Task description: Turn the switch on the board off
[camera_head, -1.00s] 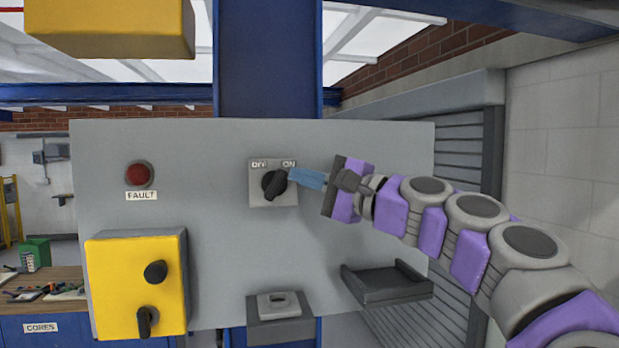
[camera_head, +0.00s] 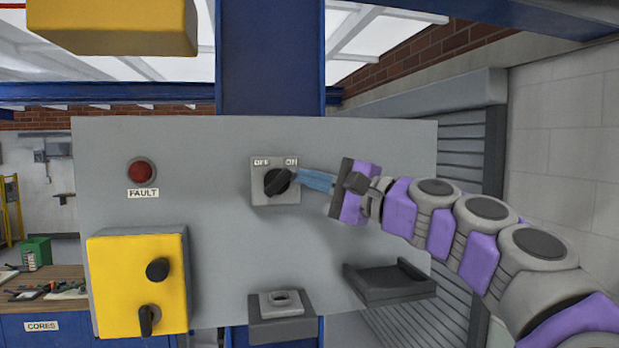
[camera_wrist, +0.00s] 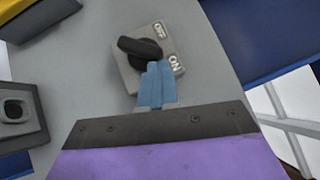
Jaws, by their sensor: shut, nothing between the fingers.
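The switch (camera_head: 277,181) is a black rotary knob on a light grey square plate labelled OFF at left and ON at right. It sits on the grey board (camera_head: 220,250). In the head view its handle tilts toward the upper right, to the ON side. The knob also shows in the wrist view (camera_wrist: 141,49). My gripper (camera_head: 303,178) has blue fingers, shut and empty, with tips at the right side of the knob. In the wrist view the tips are right beside the handle and cover part of the knob; contact is not certain.
A red FAULT lamp (camera_head: 141,171) and a yellow box (camera_head: 140,283) with two black knobs are at left on the board. A grey block (camera_head: 281,314) and a dark tray (camera_head: 389,283) sit below. A yellow box (camera_head: 112,27) hangs above.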

